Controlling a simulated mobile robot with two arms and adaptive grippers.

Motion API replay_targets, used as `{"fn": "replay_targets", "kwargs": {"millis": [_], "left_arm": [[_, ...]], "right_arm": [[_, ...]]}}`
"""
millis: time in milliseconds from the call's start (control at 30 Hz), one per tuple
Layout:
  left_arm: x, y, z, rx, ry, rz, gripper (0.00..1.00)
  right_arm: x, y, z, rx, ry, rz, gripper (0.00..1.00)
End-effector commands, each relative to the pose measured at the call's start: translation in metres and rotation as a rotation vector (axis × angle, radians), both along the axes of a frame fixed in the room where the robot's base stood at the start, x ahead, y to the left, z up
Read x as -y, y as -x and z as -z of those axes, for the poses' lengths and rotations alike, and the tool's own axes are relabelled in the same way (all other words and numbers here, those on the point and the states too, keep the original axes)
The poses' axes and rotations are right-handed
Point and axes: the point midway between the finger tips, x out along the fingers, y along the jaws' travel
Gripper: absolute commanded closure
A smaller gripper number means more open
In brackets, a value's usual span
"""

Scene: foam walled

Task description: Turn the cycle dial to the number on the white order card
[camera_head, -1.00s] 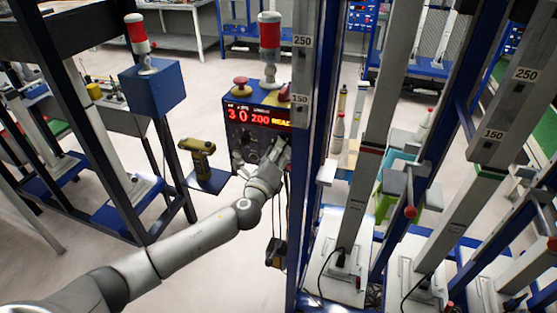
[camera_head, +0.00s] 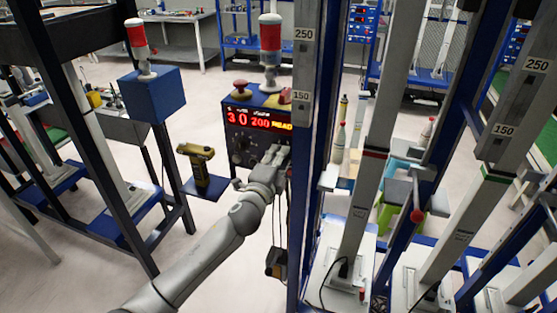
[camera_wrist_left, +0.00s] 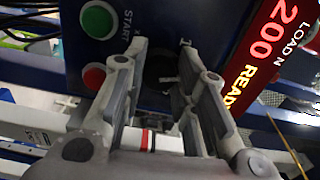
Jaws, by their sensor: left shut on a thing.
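The blue control box (camera_head: 245,130) stands left of the tall upright, with a lit red display (camera_head: 258,120) reading 3, 0, 200 and a partly cut-off READY. My left gripper (camera_head: 275,153) is at the right part of the box's front. In the left wrist view its two fingers (camera_wrist_left: 163,52) stand on either side of a dark round dial (camera_wrist_left: 160,72) and are shut on it. The dial's pointer and its number marks are too dark to read. A green START button (camera_wrist_left: 98,20) and a red button (camera_wrist_left: 94,76) are beside the fingers. I see no white order card. My right gripper is not in view.
A red mushroom button (camera_head: 241,88) and a red-topped lamp (camera_head: 270,40) stand on the box. A yellow drill-like tool (camera_head: 198,163) is on a small blue shelf at left. Blue uprights and grey columns (camera_head: 365,185) crowd the right side.

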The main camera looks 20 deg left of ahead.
Motion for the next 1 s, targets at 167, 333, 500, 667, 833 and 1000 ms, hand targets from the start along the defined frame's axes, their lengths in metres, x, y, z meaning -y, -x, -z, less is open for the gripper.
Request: {"fn": "replay_targets", "kwargs": {"millis": [167,333,500,667,833,1000], "left_arm": [[-0.0006,0.0002,0.0012,-0.003,0.028,-0.002,0.97],[-0.0006,0.0002,0.0011,-0.003,0.033,-0.002,0.97],[-0.0006,0.0002,0.0012,-0.003,0.032,-0.002,0.97],[-0.0005,0.0002,0.0012,-0.003,0.032,-0.002,0.63],[-0.0004,0.0002,0.0008,-0.002,0.031,-0.001,0.52],[-0.0002,0.0001,0.0005,-0.002,0.031,0.000,0.52]], "right_arm": [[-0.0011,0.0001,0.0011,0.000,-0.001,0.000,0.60],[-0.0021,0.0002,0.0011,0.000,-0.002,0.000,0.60],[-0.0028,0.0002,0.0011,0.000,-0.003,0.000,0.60],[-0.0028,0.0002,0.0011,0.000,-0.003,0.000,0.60],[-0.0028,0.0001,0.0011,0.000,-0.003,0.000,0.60],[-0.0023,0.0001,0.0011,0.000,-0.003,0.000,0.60]]}}
